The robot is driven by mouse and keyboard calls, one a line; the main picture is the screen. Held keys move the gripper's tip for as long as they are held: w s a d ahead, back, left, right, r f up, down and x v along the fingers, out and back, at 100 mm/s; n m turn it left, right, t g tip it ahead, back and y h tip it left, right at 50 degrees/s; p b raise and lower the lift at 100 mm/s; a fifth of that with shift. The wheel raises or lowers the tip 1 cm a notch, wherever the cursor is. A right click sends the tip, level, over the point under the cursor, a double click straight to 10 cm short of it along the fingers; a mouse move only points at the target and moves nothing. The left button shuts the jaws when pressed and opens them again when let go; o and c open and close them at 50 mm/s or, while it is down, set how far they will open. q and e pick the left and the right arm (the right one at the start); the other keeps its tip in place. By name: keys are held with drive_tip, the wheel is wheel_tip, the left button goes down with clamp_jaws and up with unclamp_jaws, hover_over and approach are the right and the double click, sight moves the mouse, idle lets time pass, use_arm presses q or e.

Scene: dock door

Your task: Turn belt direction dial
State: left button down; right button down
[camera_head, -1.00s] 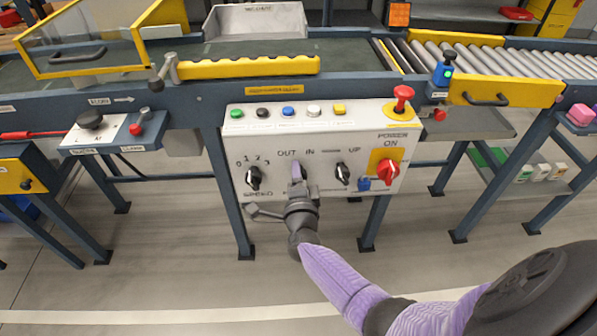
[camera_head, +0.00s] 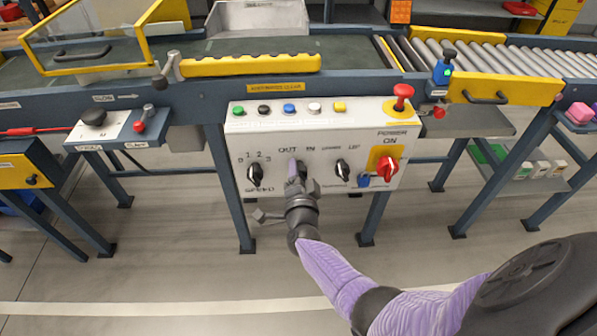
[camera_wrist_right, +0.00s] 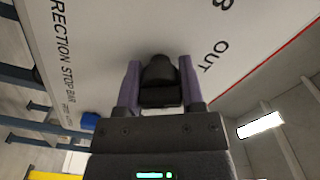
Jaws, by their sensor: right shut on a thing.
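The white control panel (camera_head: 322,196) faces me, with the belt direction dial between the words OUT and IN. My right gripper (camera_head: 297,172) reaches up to that dial and mostly covers it in the head view. In the right wrist view the dark dial (camera_wrist_right: 158,73) sits between the two purple fingers of my right gripper (camera_wrist_right: 159,86), which is shut on it. The word OUT is printed to the right of the dial there. The dial's exact angle is hard to tell. My left gripper is not in view.
The panel also carries a black speed dial (camera_head: 255,174), another black dial (camera_head: 342,171), a red power switch (camera_head: 387,167), a red mushroom button (camera_head: 402,94) and a row of small coloured buttons. A yellow rail (camera_head: 250,65) and rollers (camera_head: 500,66) lie behind and above.

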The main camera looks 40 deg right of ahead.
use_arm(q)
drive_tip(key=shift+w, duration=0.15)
use_arm(e)
drive_tip(key=shift+f, duration=0.1)
drive_tip(key=shift+c, duration=1)
unclamp_jaws()
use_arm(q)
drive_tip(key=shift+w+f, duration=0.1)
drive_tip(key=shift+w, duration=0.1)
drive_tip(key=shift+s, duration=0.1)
